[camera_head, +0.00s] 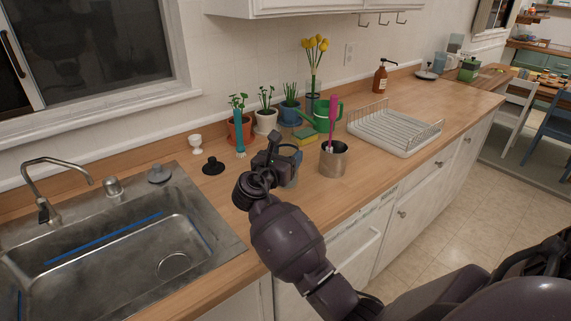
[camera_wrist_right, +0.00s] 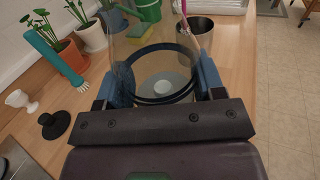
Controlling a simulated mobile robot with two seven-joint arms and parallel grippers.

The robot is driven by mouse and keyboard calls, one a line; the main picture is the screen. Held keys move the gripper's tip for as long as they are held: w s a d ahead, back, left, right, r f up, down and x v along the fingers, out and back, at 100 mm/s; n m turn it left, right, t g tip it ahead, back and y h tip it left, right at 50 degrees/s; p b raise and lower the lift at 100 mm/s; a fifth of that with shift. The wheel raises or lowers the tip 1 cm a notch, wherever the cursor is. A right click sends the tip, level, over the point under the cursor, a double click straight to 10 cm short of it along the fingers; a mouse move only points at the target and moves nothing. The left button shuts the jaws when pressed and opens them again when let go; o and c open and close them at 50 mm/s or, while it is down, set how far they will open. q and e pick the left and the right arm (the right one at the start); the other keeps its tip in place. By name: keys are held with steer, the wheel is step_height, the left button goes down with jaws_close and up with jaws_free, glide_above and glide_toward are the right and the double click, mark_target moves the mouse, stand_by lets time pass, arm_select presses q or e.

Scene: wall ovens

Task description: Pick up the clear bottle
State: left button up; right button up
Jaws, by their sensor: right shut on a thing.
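The clear bottle (camera_wrist_right: 158,62) is a see-through cylinder with dark bands near its base. In the right wrist view it lies between the two blue finger pads of my right gripper (camera_wrist_right: 164,78), which is shut on it. In the head view my right gripper (camera_head: 279,158) is over the counter between the sink and the metal cup, and it hides much of the clear bottle (camera_head: 291,172). I cannot tell whether the bottle touches the counter. My left gripper is not in view.
A metal cup (camera_head: 333,160) with a pink-handled tool stands close right. Potted plants (camera_head: 265,120), a green watering can (camera_head: 325,118) and a teal brush (camera_head: 240,143) are behind. A black stopper (camera_head: 213,165) and sink (camera_head: 110,250) are left, a dish rack (camera_head: 395,130) right.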

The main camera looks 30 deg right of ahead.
mark_target(285, 124)
step_height(285, 124, up, 9)
steer(key=shift+f+p, duration=0.1)
steer(key=shift+p, duration=0.5)
steer(key=shift+r, duration=2.15)
